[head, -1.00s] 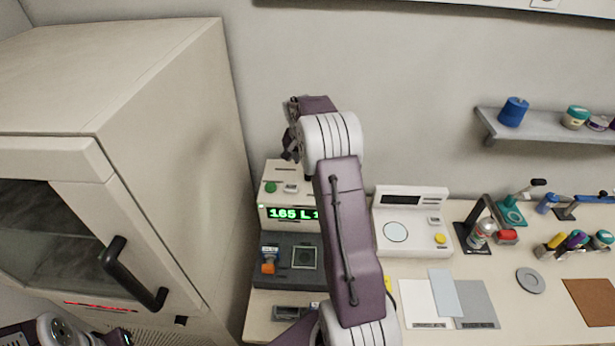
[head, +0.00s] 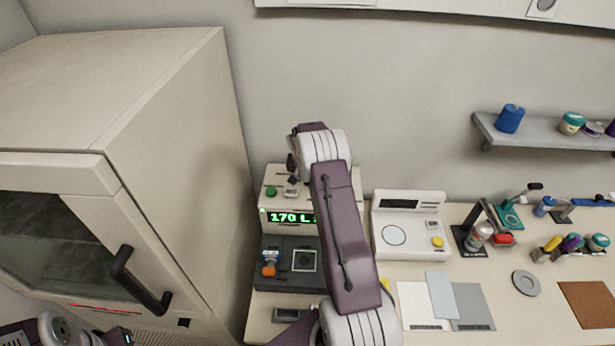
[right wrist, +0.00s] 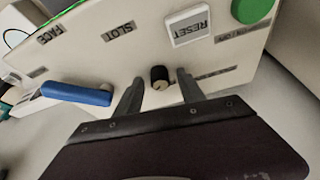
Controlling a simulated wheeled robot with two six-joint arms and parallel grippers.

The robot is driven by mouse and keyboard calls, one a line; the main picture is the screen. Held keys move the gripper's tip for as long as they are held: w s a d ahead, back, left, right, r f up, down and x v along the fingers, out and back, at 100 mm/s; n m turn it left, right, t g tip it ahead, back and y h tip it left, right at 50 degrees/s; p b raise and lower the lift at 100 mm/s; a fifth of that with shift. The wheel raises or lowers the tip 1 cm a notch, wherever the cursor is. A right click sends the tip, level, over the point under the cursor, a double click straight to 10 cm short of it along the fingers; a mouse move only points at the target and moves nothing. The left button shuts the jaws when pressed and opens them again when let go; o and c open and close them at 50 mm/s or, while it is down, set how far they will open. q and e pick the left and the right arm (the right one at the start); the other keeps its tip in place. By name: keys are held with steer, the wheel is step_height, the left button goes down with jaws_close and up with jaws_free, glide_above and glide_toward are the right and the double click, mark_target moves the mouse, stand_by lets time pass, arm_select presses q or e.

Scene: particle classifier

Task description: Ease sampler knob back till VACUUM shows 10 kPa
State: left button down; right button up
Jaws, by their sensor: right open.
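The classifier (head: 345,212) is a cream and dark grey bench unit. Its green display (head: 291,217) reads "170 L" before my right arm hides the rest. No VACUUM reading is visible. In the right wrist view, a small black knob (right wrist: 160,76) with a pale end stands out from the cream panel (right wrist: 135,40). My right gripper (right wrist: 160,80) is open, with one finger on each side of the knob and gaps visible. The gripper (head: 292,167) is partly hidden behind its wrist in the head view. My left arm shows at lower left, but its jaws do not.
A blue lever (right wrist: 76,93), a RESET button (right wrist: 188,27) and a green button (right wrist: 252,9) surround the knob. A white instrument (head: 411,240) stands right of the classifier. A cabinet with a black handle (head: 138,282) is at left.

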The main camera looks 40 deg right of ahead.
jaws_close()
steer(key=shift+r+n+p, duration=0.15)
steer(key=shift+n+p, duration=0.15)
steer(key=shift+n, duration=0.1)
steer(key=shift+n+t+y+p, duration=0.3)
steer(key=shift+n+t, duration=0.1)
steer(key=shift+n, duration=0.7)
jaws_free()
